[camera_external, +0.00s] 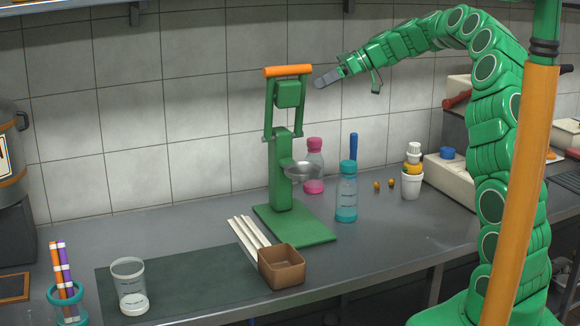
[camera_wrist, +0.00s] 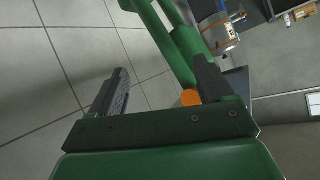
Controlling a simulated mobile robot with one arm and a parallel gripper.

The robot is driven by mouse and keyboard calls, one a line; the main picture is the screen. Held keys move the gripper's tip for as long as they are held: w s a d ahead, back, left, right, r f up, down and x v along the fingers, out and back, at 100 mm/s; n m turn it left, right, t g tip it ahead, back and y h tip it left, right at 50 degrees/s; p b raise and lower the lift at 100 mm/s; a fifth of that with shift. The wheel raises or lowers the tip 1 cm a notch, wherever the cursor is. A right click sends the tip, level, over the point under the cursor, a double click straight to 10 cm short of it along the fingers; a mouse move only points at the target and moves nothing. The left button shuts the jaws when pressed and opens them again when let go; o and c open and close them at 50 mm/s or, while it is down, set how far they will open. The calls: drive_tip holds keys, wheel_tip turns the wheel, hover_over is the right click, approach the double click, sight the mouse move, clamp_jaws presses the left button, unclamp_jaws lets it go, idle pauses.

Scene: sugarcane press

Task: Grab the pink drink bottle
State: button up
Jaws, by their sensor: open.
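The pink drink bottle (camera_external: 315,160) stands upright on the counter behind the green press, with a pink cap, clear body and pink base. The press's metal dish hides part of its left side. My gripper (camera_external: 352,82) is raised well above and to the right of the bottle, near the press's orange handle. It is open and empty. In the wrist view, my gripper (camera_wrist: 162,85) has its two dark fingers spread apart against the tiled wall. The pink bottle does not show in that view.
The green press (camera_external: 282,150) with its orange handle (camera_external: 288,71) stands left of the bottle. A teal bottle (camera_external: 347,192) stands in front and to the right.

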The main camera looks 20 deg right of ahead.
drive_tip(key=w+d+f+t, duration=0.3)
drive_tip(key=w+d+f, duration=0.2)
drive_tip(key=w+d, duration=0.5)
approach(314, 152)
drive_tip(key=w+f, duration=0.1)
drive_tip(key=w, duration=0.2)
drive_tip(key=shift+t+h, duration=0.3)
drive_tip(key=shift+h, duration=0.1)
drive_tip(key=shift+s+a+x, duration=0.1)
drive_tip(key=shift+s+x, duration=0.05)
drive_tip(key=shift+x, duration=1.25)
drive_tip(key=shift+s+a+x, duration=0.1)
drive_tip(key=shift+x, duration=1.35)
drive_tip(key=shift+s+a+x, duration=0.1)
drive_tip(key=shift+s+x, duration=0.05)
drive_tip(key=shift+x, duration=1.25)
drive_tip(key=shift+c, duration=0.2)
drive_tip(key=c, duration=1.3)
